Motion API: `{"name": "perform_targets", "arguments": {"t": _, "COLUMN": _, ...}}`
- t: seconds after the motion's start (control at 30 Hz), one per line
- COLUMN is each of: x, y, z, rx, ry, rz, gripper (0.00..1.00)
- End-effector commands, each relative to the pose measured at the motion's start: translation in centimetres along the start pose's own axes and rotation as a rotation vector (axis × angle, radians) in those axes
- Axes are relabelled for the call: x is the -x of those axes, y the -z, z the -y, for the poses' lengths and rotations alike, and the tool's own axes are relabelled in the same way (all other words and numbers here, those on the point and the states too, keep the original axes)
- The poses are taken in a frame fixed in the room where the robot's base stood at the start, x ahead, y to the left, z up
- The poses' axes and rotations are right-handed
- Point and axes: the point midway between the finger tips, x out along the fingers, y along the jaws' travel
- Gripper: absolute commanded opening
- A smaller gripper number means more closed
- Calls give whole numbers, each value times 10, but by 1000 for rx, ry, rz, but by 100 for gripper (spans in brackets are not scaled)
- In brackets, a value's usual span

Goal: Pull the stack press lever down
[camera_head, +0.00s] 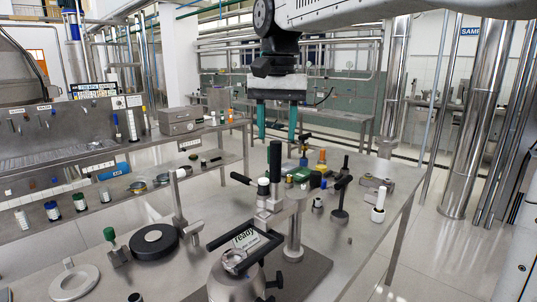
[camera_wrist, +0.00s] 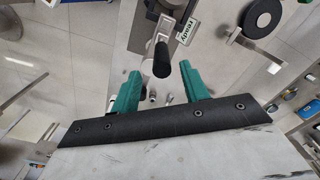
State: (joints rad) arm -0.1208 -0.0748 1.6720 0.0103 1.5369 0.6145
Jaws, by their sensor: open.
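A stack press stands at the middle of the steel table, with a metal post and arm. An upright black-gripped lever (camera_head: 275,162) rises from it. The lever also shows in the wrist view (camera_wrist: 161,60), its tip toward the camera. My gripper (camera_head: 277,138) hangs above the table near the lever's top, its two teal fingers apart and pointing down. In the wrist view my gripper (camera_wrist: 157,72) is open, with the lever end seen between and beyond the fingertips. I see no contact.
A black disc (camera_head: 154,240) and a pale ring (camera_head: 74,283) lie at the left of the table. A black-topped stand (camera_head: 340,201) and a white peg (camera_head: 379,205) stand right of the press. Small parts crowd the back. A second black handle (camera_head: 242,179) juts leftward.

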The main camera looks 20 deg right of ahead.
Motion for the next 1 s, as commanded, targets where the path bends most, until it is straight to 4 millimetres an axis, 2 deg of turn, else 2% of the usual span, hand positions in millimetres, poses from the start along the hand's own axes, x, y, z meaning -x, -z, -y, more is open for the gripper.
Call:
{"name": "perform_targets", "arguments": {"t": 0.17, "x": -11, "y": 0, "z": -2, "rx": -4, "ry": -2, "rz": 2, "gripper": 45}}
{"name": "perform_targets", "arguments": {"t": 0.4, "x": -50, "y": 1, "z": -4, "rx": -7, "ry": -2, "rz": 3, "gripper": 45}}
{"name": "perform_targets", "arguments": {"t": 0.6, "x": -73, "y": 2, "z": -3, "rx": -6, "ry": -1, "rz": 1, "gripper": 45}}
{"name": "perform_targets", "arguments": {"t": 0.93, "x": -78, "y": 1, "z": -2, "rx": -4, "ry": 0, "rz": 0, "gripper": 45}}
{"name": "perform_targets", "arguments": {"t": 0.97, "x": -78, "y": 1, "z": -2, "rx": -4, "ry": 0, "rz": 0, "gripper": 42}}
{"name": "perform_targets", "arguments": {"t": 1.0, "x": -78, "y": 1, "z": -2, "rx": -4, "ry": 0, "rz": 0, "gripper": 31}}
